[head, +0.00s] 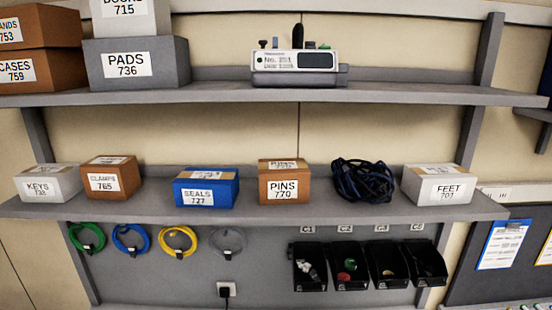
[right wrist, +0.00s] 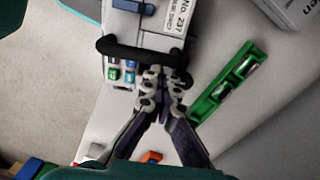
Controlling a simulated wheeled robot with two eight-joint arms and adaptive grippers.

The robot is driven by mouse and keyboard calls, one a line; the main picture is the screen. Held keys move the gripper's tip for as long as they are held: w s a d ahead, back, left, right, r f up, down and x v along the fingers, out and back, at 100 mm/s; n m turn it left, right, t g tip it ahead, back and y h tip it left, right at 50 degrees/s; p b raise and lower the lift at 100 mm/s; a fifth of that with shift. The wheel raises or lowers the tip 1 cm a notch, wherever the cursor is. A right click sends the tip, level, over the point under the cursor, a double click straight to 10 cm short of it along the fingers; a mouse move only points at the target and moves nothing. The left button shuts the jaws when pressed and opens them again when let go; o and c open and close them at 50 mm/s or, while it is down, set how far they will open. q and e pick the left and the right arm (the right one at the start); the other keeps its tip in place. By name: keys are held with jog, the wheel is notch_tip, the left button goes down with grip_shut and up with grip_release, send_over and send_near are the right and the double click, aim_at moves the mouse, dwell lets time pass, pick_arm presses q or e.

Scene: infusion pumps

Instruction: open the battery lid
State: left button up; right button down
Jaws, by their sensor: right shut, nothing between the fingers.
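In the right wrist view, a pale pump with a label reading No. 237 (right wrist: 176,14) stands at the top centre. It has a black bar-like handle (right wrist: 140,52) across it and small blue and green keys below that. My right gripper (right wrist: 164,76) is shut and empty, with its fingertips at the handle's lower side. I cannot tell whether they touch it. The gripper hides part of the pump. I cannot make out a battery lid. My left gripper is in neither view.
A green spirit level (right wrist: 232,84) lies right of the gripper on the pale worktop (right wrist: 222,128). A grey case (right wrist: 292,12) is at top right. An orange piece (right wrist: 152,157) is low down. In the head view, another pump (head: 296,66) stands on the upper shelf, above boxes and black bins.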

jog(key=w+d+b, duration=0.1)
jog(key=w+d, duration=0.3)
jog(key=d, duration=0.8)
jog(key=shift+b, duration=0.3)
dwell(1.7)
dwell(0.4)
notch_tip(320, 180, up, 6)
jog(key=a+p, duration=0.1)
jog(key=p, duration=0.3)
jog(key=shift+s, duration=0.25)
